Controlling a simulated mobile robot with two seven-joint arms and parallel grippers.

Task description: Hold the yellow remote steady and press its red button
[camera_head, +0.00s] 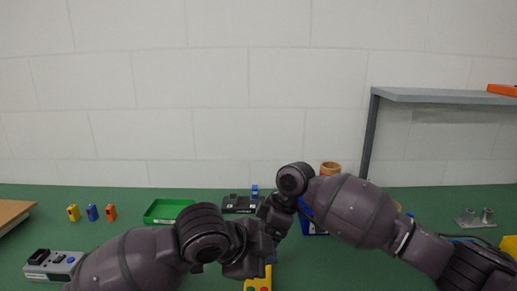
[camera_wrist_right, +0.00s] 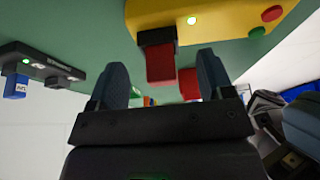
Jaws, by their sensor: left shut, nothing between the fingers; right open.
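The yellow remote (camera_head: 258,284) is at the bottom edge of the head view, partly hidden by my left wrist. It also shows at the top of the right wrist view (camera_wrist_right: 222,18), with a red button (camera_wrist_right: 271,13), a green button (camera_wrist_right: 257,32) and a lit lamp. A red block with a dark band (camera_wrist_right: 161,64) adjoins the remote's edge. My right gripper (camera_wrist_right: 160,72) is open, its fingers on either side of the red block in the picture; contact cannot be told. My left gripper (camera_head: 267,258) is shut and empty close to the remote, its fingertips mostly hidden.
A green tray (camera_head: 167,211), a black device (camera_head: 240,204), a grey device (camera_head: 52,264) and small coloured blocks (camera_head: 92,212) lie on the green table. A grey shelf (camera_head: 440,96) stands at right. Both my arms crowd the middle; the table between tray and blocks is clear.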

